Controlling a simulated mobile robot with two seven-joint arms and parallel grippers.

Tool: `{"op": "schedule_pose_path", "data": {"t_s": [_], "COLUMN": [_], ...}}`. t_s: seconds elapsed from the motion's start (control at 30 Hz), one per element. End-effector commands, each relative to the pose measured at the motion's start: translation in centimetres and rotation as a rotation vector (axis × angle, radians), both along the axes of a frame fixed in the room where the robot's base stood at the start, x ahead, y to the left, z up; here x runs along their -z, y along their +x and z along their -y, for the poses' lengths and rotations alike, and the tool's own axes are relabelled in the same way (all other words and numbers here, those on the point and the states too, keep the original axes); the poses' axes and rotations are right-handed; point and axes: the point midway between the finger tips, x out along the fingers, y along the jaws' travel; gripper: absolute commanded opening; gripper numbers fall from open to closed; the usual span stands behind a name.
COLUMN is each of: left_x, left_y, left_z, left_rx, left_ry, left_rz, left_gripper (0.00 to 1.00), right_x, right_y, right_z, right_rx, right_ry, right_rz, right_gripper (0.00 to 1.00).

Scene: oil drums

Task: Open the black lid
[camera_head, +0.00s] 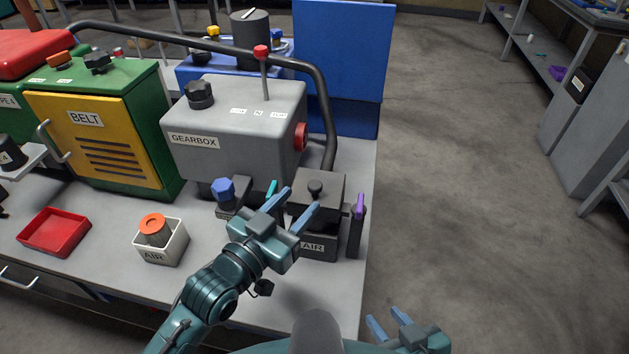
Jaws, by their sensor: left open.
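A dark grey-black lid (328,199) with a round knob on top sits flat on a dark box labelled AIR (318,246), near the right end of the bench. The lid looks closed. My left gripper (292,204) is open and empty. In the picture its fingers overlap the lid's left side and the box's front; I cannot tell whether they touch. The gripper hides part of the box and its label. My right gripper (384,315) is low in the view, off the bench's right edge, with its fingers apart and nothing between them.
A grey GEARBOX (234,140) with a red-knobbed lever stands behind the lid. A black pipe (327,110) bends down beside it. A purple-handled part (359,212) stands right of the box. A white AIR bin (177,247) and red tray (55,232) lie left.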

Motion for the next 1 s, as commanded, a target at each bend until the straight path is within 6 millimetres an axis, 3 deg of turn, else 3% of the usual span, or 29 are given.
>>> {"op": "schedule_pose_path", "data": {"t_s": [0.1,0.3,0.73,1.0], "left_x": [-0.1,0.0,0.1,0.1], "left_y": [2.2,4.5,5.4,5.4], "left_z": [1.5,3.1,3.7,3.7], "left_rx": [0.001,0.001,0.002,0.001], "left_ry": [-0.001,-0.001,0.001,0.001], "left_rz": [0.0,-0.001,-0.002,-0.002], "left_gripper": [0.45,0.45,0.45,0.24], "right_x": [-0.1,0.0,-0.1,-0.1], "right_y": [0.0,0.0,0.1,0.1], "right_z": [0.1,0.1,-0.2,-0.3], "right_rx": [0.0,0.0,0.001,0.001], "right_ry": [-0.004,-0.007,0.0,0.001], "right_rz": [-0.001,-0.002,-0.001,-0.002], "right_gripper": [0.36,0.36,0.36,0.36]}}
